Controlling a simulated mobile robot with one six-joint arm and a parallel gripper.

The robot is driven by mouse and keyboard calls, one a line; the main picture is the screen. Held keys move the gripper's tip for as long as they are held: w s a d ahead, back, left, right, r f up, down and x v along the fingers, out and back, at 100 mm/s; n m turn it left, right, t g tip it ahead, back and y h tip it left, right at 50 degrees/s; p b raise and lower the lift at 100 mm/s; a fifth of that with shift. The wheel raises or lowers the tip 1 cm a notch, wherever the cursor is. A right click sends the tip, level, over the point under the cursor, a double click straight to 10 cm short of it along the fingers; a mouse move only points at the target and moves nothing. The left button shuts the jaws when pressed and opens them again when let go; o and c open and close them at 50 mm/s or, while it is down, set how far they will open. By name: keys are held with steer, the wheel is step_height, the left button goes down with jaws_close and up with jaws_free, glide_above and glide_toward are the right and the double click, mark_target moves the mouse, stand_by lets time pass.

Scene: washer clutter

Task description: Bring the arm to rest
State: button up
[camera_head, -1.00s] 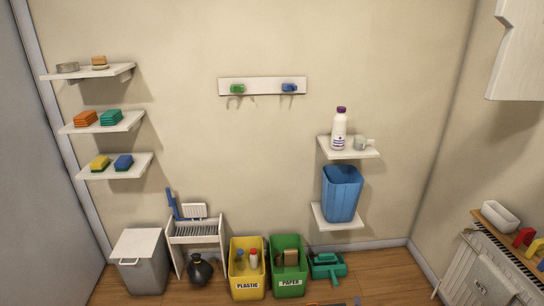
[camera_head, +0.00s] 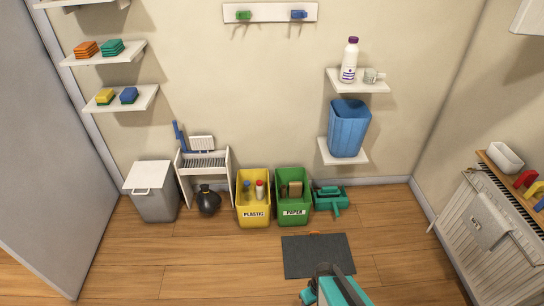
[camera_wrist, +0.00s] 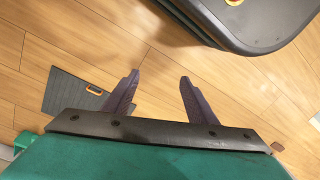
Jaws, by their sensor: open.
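My gripper (camera_wrist: 156,95) is in the wrist view, its two dark fingers spread apart with nothing between them. It points over bare wooden floor. In the head view part of my teal arm (camera_head: 340,290) shows at the bottom edge, in front of the dark grey mat; the fingers cannot be made out there.
The dark mat (camera_head: 318,257) lies on the floor. A yellow plastic bin (camera_head: 254,214), a green paper bin (camera_head: 292,211) and a grey bin (camera_head: 153,205) stand along the wall. A radiator (camera_head: 480,235) is at the right. The left floor is clear.

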steer(key=s+d+r+m+g, duration=0.1)
steer(key=s+r+m+g, duration=0.2)
steer(key=s, duration=0.7)
steer(key=shift+d+m+g+h, duration=0.3)
steer(key=shift+m+g, duration=0.5)
steer(key=shift+m, duration=0.4)
